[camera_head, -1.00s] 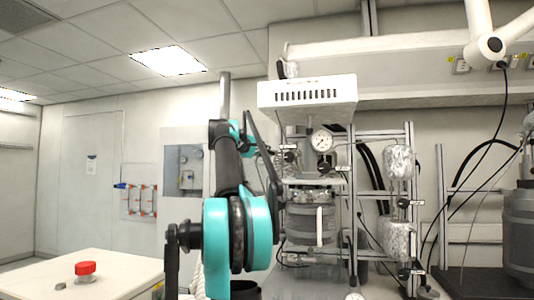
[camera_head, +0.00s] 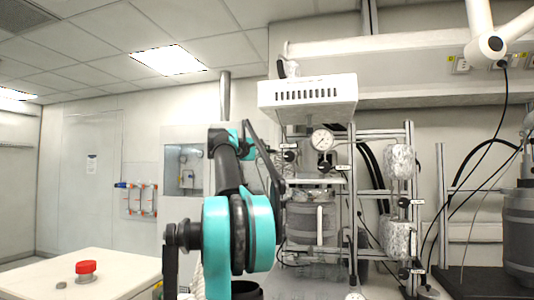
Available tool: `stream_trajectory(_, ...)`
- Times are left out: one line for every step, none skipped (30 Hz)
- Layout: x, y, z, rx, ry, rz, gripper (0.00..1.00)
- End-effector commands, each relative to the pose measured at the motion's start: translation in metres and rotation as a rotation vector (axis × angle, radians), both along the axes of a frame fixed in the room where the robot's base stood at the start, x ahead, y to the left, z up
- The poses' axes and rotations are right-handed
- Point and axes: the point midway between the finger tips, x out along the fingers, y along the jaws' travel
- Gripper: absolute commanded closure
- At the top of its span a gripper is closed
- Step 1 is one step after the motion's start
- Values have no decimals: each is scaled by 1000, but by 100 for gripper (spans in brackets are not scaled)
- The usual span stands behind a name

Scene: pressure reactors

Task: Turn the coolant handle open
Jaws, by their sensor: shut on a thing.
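My black and teal arm rises in front of the reactor rig. Its dark slanted far part reaches down to the left side of the rig. My gripper's fingers cannot be made out; the arm and the rig's clutter hide that place. The reactor rig (camera_head: 313,222) has a metal vessel, a pressure gauge (camera_head: 322,139) and several black valve knobs with white tags, one at the upper left (camera_head: 290,156) and one at the lower right (camera_head: 404,202). I cannot tell which of these is the coolant handle, nor how far it is turned.
A white box (camera_head: 307,97) sits on top of the rig. A white table with a red button (camera_head: 86,267) stands at the lower left. A wall panel with red valves (camera_head: 139,200) is further back. A grey vessel (camera_head: 519,235) and hanging cables are at the right.

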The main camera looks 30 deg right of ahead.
Motion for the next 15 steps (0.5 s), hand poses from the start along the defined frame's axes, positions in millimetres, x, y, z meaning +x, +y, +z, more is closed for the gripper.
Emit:
stream_trajectory(0,0,-1,1,-1,0,100)
stream_trajectory(0,0,-1,1,-1,0,100)
stream_trajectory(0,0,-1,1,-1,0,86)
stream_trajectory(0,0,-1,1,-1,0,82)
stream_trajectory(0,0,-1,1,-1,0,78)
stream_trajectory(0,0,-1,1,-1,0,74)
stream_trajectory(0,0,-1,1,-1,0,70)
stream_trajectory(0,0,0,1,-1,0,68)
stream_trajectory(0,0,0,1,-1,0,68)
stream_trajectory(0,0,0,1,-1,0,68)
stream_trajectory(0,0,0,1,-1,0,68)
stream_trajectory(0,0,0,1,-1,0,68)
stream_trajectory(0,0,0,1,-1,0,68)
stream_trajectory(0,0,0,1,-1,0,68)
stream_trajectory(0,0,0,1,-1,0,68)
